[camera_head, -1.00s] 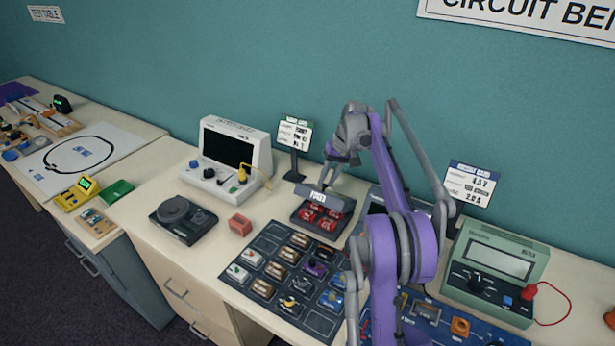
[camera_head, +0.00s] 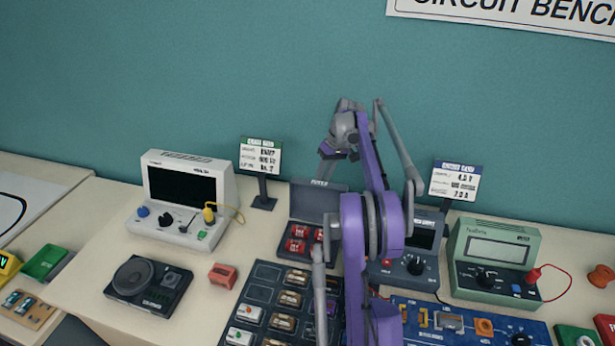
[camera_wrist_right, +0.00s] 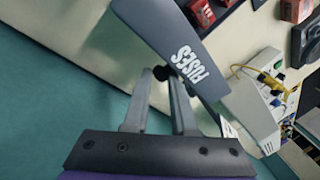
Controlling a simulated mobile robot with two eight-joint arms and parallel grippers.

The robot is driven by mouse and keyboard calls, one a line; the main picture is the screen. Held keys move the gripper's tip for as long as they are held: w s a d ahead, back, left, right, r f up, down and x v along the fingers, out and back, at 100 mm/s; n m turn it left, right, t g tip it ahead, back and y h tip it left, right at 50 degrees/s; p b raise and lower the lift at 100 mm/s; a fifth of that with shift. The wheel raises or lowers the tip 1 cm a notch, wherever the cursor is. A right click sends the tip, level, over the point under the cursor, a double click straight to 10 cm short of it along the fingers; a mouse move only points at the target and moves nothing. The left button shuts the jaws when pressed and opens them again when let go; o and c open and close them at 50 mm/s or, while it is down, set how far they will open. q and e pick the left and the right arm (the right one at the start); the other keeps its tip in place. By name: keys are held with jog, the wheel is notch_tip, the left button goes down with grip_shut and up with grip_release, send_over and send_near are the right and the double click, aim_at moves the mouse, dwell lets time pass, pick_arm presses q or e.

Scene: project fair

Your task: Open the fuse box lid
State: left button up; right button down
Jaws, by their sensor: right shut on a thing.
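The fuse box (camera_head: 277,246) is dark grey with several red fuses (camera_head: 300,232) in it. Its lid (camera_head: 310,205) stands raised, about upright, at the back of the box in the head view. In the right wrist view, the lid (camera_wrist_right: 178,38) bears white "FUSES" lettering. My right gripper (camera_head: 328,170) is at the lid's top edge. In the right wrist view, the fingers (camera_wrist_right: 166,76) are shut on the small dark knob at the lid's edge. My purple arm hides the right part of the box. My left gripper is not in view.
A white monitor unit (camera_head: 220,205) and a sign (camera_head: 258,158) stand left of the box. A dark meter (camera_head: 413,268) and a green meter (camera_head: 462,268) stand right. A tray (camera_head: 262,285) of parts lies in front. A small red block (camera_head: 222,275) sits nearby.

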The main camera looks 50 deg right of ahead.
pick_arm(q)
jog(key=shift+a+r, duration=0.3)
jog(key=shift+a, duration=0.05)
pick_arm(e)
jog(key=shift+d+f, duration=0.85)
jog(key=shift+d, duration=0.2)
jog(key=shift+f, duration=0.1)
jog(key=c, duration=1.2)
grip_release()
jog(key=o, duration=0.5)
jog(key=shift+s+d+f, duration=0.1)
jog(key=shift+d+f, duration=0.15)
jog(key=shift+d, duration=0.25)
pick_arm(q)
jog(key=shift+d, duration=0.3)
pick_arm(e)
jog(key=shift+a+r, duration=0.1)
jog(key=shift+a, duration=0.15)
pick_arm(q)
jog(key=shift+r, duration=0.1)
